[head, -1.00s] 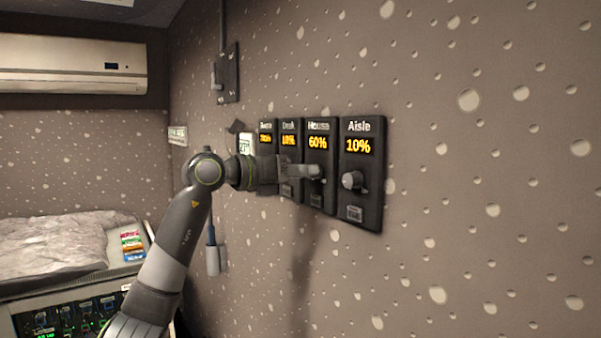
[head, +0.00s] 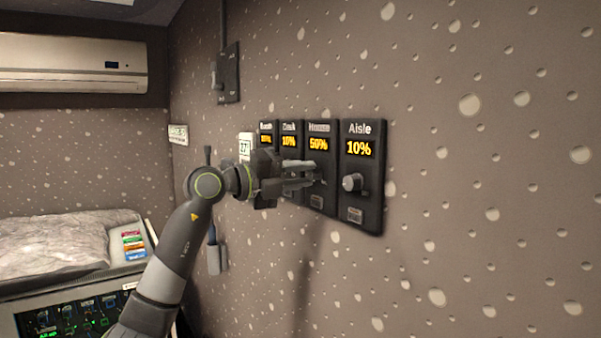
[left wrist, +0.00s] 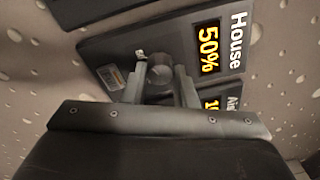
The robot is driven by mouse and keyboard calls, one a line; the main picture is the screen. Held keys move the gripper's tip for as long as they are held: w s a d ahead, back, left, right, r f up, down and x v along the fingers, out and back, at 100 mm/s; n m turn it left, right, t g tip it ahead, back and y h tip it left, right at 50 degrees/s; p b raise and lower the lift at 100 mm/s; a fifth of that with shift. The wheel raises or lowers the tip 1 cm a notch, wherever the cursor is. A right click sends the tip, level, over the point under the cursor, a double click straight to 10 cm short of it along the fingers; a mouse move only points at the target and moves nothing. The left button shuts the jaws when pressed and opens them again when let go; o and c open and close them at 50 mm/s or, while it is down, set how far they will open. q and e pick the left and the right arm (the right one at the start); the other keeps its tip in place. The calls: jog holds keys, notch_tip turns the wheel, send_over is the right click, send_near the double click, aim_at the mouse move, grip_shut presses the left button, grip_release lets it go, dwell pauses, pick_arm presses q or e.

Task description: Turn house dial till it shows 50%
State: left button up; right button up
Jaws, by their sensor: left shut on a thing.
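The House panel (head: 319,150) is on the wall between the Desk and Aisle panels, and its yellow display reads 50%. The left wrist view shows the same 50% display (left wrist: 208,49) close up. The house dial (left wrist: 160,72) is a round grey knob below the display. My left gripper (head: 318,172) reaches it from the left, with one finger on each side of the knob, shut on it. In the head view the fingers hide most of the dial. My right gripper is not in view.
The Aisle panel (head: 361,210), reading 10%, with its knob (head: 353,182), is just right of the House panel. The Desk panel (head: 289,141) is on the left, partly behind my gripper. The wall further right is bare.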

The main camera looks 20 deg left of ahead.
pick_arm(q)
jog(key=shift+f+n+p, duration=0.2)
jog(key=shift+n+p, duration=0.45)
jog(key=shift+n, duration=1.35)
jog(key=o, duration=1)
jog(key=shift+s+a, duration=0.1)
jog(key=b+v, duration=0.7)
jog(key=v, duration=1)
jog(key=shift+f, duration=0.2)
jog(key=shift+s, duration=0.1)
